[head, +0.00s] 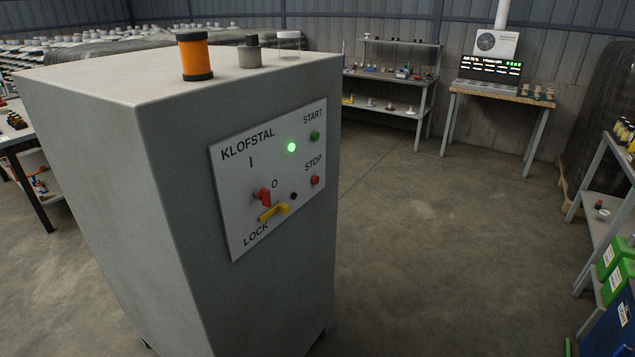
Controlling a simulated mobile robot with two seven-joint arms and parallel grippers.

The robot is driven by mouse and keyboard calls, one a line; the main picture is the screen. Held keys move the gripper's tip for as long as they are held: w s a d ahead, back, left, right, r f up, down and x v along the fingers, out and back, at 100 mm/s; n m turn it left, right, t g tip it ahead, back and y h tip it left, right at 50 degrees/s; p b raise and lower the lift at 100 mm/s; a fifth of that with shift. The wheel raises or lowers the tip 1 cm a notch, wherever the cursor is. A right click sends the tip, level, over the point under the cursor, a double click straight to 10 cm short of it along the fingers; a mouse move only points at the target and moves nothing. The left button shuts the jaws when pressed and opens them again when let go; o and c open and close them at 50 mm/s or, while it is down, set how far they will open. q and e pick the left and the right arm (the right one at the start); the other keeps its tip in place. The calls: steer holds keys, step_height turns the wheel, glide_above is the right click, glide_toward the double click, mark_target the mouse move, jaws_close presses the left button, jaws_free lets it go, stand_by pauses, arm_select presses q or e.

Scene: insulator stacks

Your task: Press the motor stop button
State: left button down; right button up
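A red stop button (315,180) sits under the word STOP on the right side of a white control panel (235,200). The panel is on the face of a tall grey cabinet (170,220). A green start button (315,136) is above it. A green lamp (291,147) is lit to the left of the buttons. A red rotary switch (264,197) is at the lower left, with a yellow lock lever (275,211) just below it and a small dark round part beside them. Neither of my grippers shows in the head view.
A workbench with shelves (385,100) and a small wooden table (500,97) are at the back wall. Shelving with green containers (615,255) is at the right edge. The floor (430,240) right of the cabinet is clear.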

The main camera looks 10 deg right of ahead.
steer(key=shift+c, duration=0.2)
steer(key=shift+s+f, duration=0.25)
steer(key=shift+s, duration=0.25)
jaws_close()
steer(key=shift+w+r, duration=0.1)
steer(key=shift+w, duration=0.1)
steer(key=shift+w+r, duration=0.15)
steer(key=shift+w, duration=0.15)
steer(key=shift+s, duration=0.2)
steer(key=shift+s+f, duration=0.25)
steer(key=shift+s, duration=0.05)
